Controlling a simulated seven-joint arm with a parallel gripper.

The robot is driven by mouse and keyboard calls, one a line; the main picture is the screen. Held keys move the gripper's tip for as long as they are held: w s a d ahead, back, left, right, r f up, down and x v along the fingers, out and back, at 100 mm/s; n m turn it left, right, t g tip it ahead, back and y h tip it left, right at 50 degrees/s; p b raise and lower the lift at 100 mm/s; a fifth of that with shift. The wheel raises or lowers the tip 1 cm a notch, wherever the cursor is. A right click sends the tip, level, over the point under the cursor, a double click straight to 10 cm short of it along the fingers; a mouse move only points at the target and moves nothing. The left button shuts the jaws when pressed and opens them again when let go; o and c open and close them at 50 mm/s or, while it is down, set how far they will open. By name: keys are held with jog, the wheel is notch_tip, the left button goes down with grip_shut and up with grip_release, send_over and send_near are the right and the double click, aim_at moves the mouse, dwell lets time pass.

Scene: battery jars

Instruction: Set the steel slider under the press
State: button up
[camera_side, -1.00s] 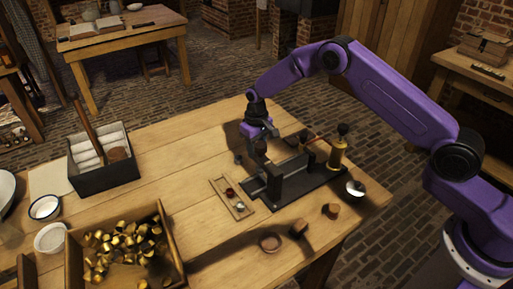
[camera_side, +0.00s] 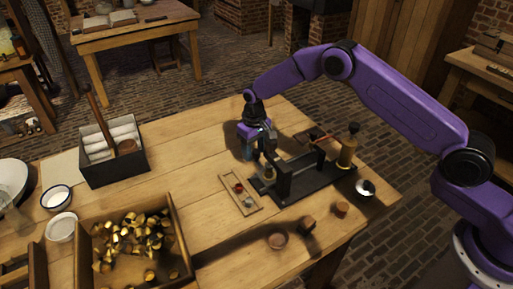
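The press (camera_side: 285,180) is a dark device with uprights on a long black base, standing near the right end of the wooden table. A brass cylinder with a dark knob (camera_side: 347,150) stands at its right end. A small brass-coloured piece (camera_side: 269,173) shows at its left end. My gripper (camera_side: 259,153) points down just behind and left of that end, low over the table. Its fingers are small and dark here, and I cannot tell whether they hold anything. I cannot pick out the steel slider with certainty; my gripper and the press hide part of this area.
A small wooden tray (camera_side: 253,207) with a red piece lies left of the press. A wooden crate of brass pieces (camera_side: 184,238) stands front left, with a black box (camera_side: 144,165) behind.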

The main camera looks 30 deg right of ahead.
jog(key=shift+d, duration=0.1)
notch_tip(320, 180, up, 18)
jog(key=shift+f, duration=0.25)
dwell(0.4)
dwell(0.3)
jog(key=s+r+n, duration=0.3)
jog(key=s, duration=0.8)
jog(key=s+r+n, duration=0.2)
jog(key=s+r, duration=0.1)
jog(key=s, duration=0.8)
jog(key=s+d+f+n, duration=0.1)
jog(key=s+d+n, duration=0.1)
jog(key=s+d, duration=0.4)
jog(key=s+d+f+n, duration=0.1)
jog(key=s+d+n, duration=0.2)
jog(key=s, duration=1.2)
jog(key=d, duration=0.3)
jog(key=shift+s+d+f, duration=0.25)
jog(key=shift+d, duration=0.1)
